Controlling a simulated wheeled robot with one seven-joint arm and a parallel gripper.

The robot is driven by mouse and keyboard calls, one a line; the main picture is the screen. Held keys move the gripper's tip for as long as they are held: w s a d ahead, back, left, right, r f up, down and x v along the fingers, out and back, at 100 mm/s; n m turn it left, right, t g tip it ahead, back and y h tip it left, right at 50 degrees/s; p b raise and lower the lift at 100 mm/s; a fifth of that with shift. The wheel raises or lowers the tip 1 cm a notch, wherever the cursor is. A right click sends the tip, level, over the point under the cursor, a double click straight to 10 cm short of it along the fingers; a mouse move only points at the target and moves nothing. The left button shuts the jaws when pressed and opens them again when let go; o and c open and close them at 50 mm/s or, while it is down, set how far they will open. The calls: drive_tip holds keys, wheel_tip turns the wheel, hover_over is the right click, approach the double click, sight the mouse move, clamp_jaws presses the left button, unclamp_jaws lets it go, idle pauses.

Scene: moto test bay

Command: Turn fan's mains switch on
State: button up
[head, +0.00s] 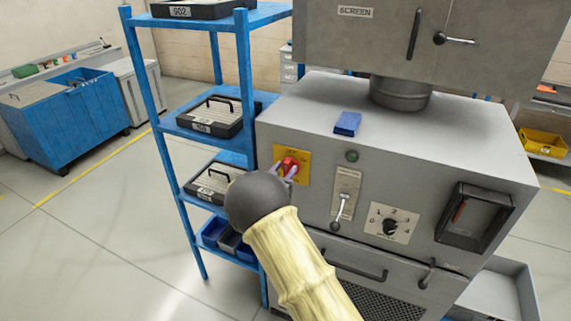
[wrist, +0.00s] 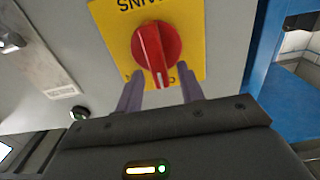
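The mains switch is a red rotary knob (head: 290,163) on a yellow plate (head: 303,174) at the upper left of the grey machine's front. In the wrist view the red knob (wrist: 157,47) is seen close up, its pale pointer line running nearly up and down in the picture. The yellow plate (wrist: 111,14) reads MAINS upside down. My gripper (wrist: 160,85) is open, one finger on each side of the knob's lower part; whether they touch it I cannot tell. In the head view my gripper (head: 287,171) is at the knob, partly hidden by my wrist.
The machine front also has a green button (head: 352,156), a small lever (head: 343,196), a black dial (head: 390,226) and a dark-framed gauge (head: 474,225). A blue shelf rack (head: 165,125) with black cases stands close on the left. Open floor lies further left.

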drive_tip(key=shift+w+d, duration=0.2)
drive_tip(key=shift+w, duration=0.3)
drive_tip(key=shift+c, duration=0.5)
clamp_jaws()
